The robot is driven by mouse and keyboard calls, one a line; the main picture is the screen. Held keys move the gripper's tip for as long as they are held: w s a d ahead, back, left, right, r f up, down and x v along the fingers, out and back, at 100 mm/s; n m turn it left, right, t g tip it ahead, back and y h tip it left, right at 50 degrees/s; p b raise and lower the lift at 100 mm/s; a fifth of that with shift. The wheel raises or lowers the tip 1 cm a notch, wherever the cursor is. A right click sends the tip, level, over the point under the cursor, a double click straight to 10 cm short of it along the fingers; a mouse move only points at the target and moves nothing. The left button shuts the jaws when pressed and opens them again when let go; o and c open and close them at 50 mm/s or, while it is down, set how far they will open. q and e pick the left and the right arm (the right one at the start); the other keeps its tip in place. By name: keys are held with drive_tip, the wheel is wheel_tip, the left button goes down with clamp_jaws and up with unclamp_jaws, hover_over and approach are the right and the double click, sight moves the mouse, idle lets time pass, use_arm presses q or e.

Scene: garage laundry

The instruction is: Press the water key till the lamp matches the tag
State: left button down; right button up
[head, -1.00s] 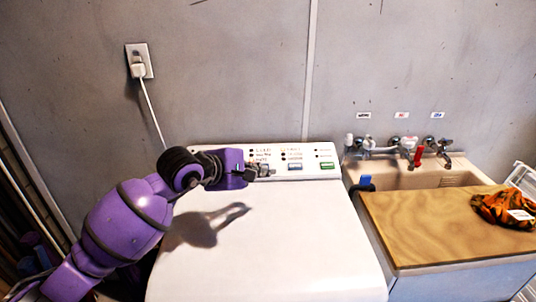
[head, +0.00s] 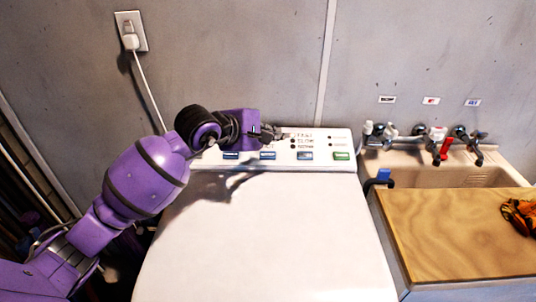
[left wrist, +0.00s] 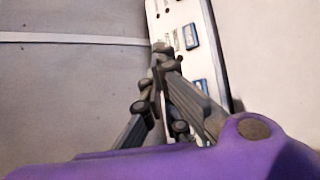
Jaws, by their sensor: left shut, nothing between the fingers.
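The white washer (head: 270,235) has a control panel along its back edge. The panel carries blue keys, (head: 231,155), (head: 268,155) and (head: 305,156), and a green key (head: 341,156) at the right end. Small dark lamps (head: 293,146) stand beside printed words above the keys; I cannot tell which is lit. My left gripper (head: 276,134) is shut and empty, in front of the panel's upper part, hiding some lamps and print. In the left wrist view its fingertips (left wrist: 165,57) are near a blue key (left wrist: 191,36); contact is not visible. My right gripper is not in view.
An orange and black cloth (head: 520,216) lies on a wooden board (head: 450,235) over the sink (head: 460,176), cut by the right edge; no tag shows on it. Taps (head: 437,140) stand behind the sink. A plug and cord (head: 131,42) hang on the wall.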

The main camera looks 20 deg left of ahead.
use_arm(q)
drive_tip(key=f, duration=0.1)
drive_tip(key=b, duration=0.4)
hover_over(268, 155)
drive_tip(key=s+d, duration=0.2)
drive_tip(key=s, duration=0.1)
wheel_tip(268, 155, down, 7)
drive_tip(key=shift+d+r, duration=0.15)
drive_tip(key=shift+w+f, duration=0.2)
drive_tip(key=shift+w, duration=0.1)
idle(0.4)
drive_tip(key=shift+w+f+b, duration=0.15)
drive_tip(key=shift+f+b, duration=0.3)
drive_tip(key=shift+b, duration=0.1)
